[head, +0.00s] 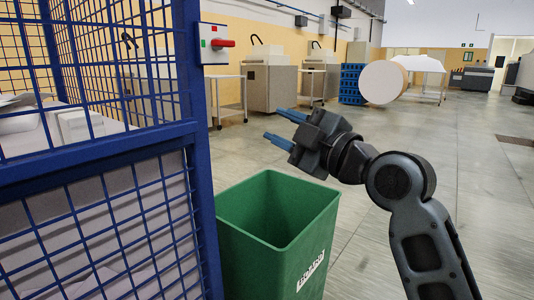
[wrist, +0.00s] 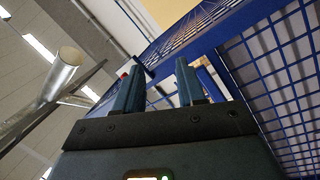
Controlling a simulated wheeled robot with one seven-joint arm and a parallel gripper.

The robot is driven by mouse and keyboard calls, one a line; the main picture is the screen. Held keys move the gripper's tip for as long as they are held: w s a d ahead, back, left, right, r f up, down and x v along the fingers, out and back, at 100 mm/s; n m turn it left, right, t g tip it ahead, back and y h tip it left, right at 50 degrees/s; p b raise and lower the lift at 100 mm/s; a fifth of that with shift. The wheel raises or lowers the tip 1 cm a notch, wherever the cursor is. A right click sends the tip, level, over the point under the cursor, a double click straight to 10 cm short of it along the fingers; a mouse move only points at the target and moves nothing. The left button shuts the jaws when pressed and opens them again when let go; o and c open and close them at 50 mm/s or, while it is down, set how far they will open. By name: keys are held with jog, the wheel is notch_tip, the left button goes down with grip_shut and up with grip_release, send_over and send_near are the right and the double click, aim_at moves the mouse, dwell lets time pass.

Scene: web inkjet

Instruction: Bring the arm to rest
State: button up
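My gripper (head: 272,122) is in the middle of the head view, held up above and behind the green bin's far rim. Its two blue fingers point left toward the blue cage and stand apart with nothing between them. In the wrist view my gripper (wrist: 160,66) also shows two separate fingers and an empty gap. My dark arm bends up from the lower right of the head view. No part of the gripper visibly touches anything.
Grey machines (head: 270,88) and a large white roll (head: 381,82) stand farther back. The floor at right is clear.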

jog(key=s+d+f+m+t+h, duration=0.1)
jog(key=s+d+f+m+h, duration=0.2)
jog(key=f, duration=0.4)
jog(key=s+d+f+m+t+h, duration=0.1)
jog(key=s+f+m, duration=0.25)
jog(key=f, duration=0.25)
jog(key=s+d+f+m+h, duration=0.35)
jog(key=s+f, duration=0.25)
jog(key=s, duration=0.3)
jog(key=s+d+f+m+h, duration=0.2)
jog(key=s+d+f+m, duration=0.15)
jog(key=s+f, duration=0.4)
jog(key=s+d+f+m+h, duration=0.25)
jog(key=s+f+m, duration=0.25)
jog(key=s, duration=0.5)
jog(key=s+d+r+m+g, duration=0.1)
jog(key=s+d+r, duration=0.15)
jog(key=s, duration=0.65)
jog(key=s+d+r+m+g, duration=0.1)
jog(key=s+d, duration=0.2)
jog(key=s, duration=0.5)
notch_tip(320, 180, up, 20)
jog(key=p, duration=2)
jog(key=shift+s+a+r+h, duration=0.2)
jog(key=shift+s+h, duration=0.1)
jog(key=shift+h, duration=0.1)
jog(key=shift+n, duration=0.25)
